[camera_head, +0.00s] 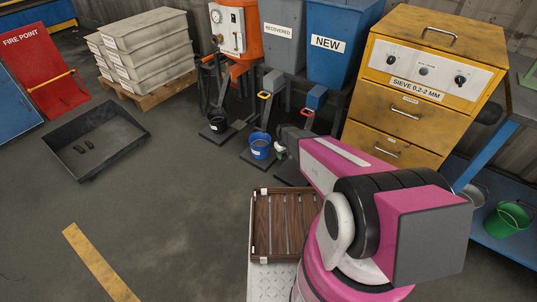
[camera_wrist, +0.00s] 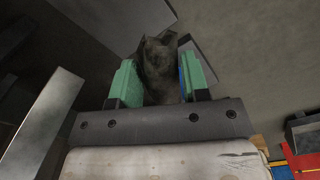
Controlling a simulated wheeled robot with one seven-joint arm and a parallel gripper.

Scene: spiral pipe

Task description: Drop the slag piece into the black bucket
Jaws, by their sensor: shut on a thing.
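My gripper (camera_wrist: 160,68) is shut on a dark grey, rough slag piece (camera_wrist: 159,62) in the wrist view, which sits between its two green fingers. My pink and grey arm reaches toward these buckets from the right. In the head view I cannot clearly make out the fingers or the held slag piece. I cannot tell how far the gripper is from the black bucket.
A yellow sieve cabinet (camera_head: 403,110) stands at right, and a green bucket (camera_head: 507,219) farther right. A slatted brown crate (camera_head: 283,258) lies below my arm. The left floor is mostly clear.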

